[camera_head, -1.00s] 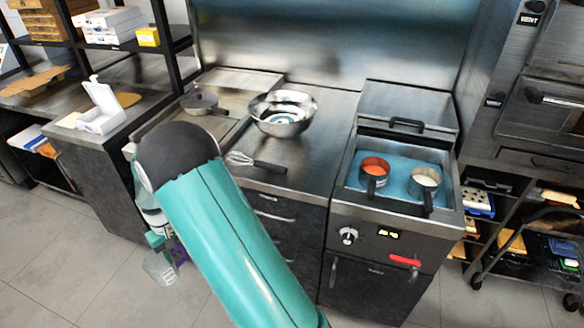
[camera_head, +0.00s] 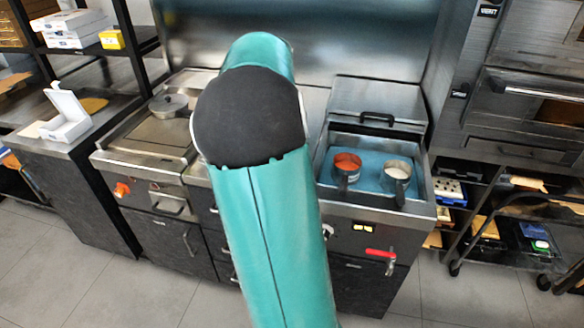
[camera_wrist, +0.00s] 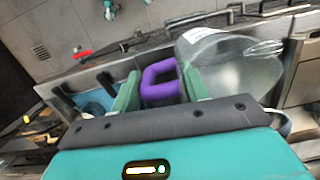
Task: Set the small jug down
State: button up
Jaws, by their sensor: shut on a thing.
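The small jug (camera_wrist: 228,68) is clear with a purple handle (camera_wrist: 160,82), seen in the wrist view. My gripper (camera_wrist: 163,88) has its two green fingers on either side of the purple handle and is shut on it. The clear body extends to the right of the fingers, over the metal counter. I cannot tell whether its base touches anything. In the head view my arm hides the gripper and the jug.
The fryer (camera_head: 375,212) holds two small pots, one with orange contents (camera_head: 346,163) and one with white (camera_head: 397,172). A lidded pan (camera_head: 169,105) is on the left unit. An open white box (camera_head: 67,118) stands further left. A wheeled rack stands right.

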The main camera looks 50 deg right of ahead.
jog(key=shift+s+d+f, duration=0.2)
jog(key=shift+d+f, duration=1.9)
jog(key=shift+d, duration=0.3)
jog(key=shift+s+d+f, duration=0.25)
jog(key=shift+d+f, duration=1.85)
jog(key=shift+d, duration=0.3)
jog(key=shift+s+d+f, duration=0.2)
jog(key=shift+d+f, duration=1.9)
jog(key=shift+d, duration=0.3)
jog(key=shift+f, duration=0.1)
jog(key=o, duration=1.3)
jog(key=shift+c, duration=0.2)
jog(key=shift+o, duration=0.2)
notch_tip(320, 180, up, 12)
jog(key=d, duration=0.1)
jog(key=shift+w, duration=0.25)
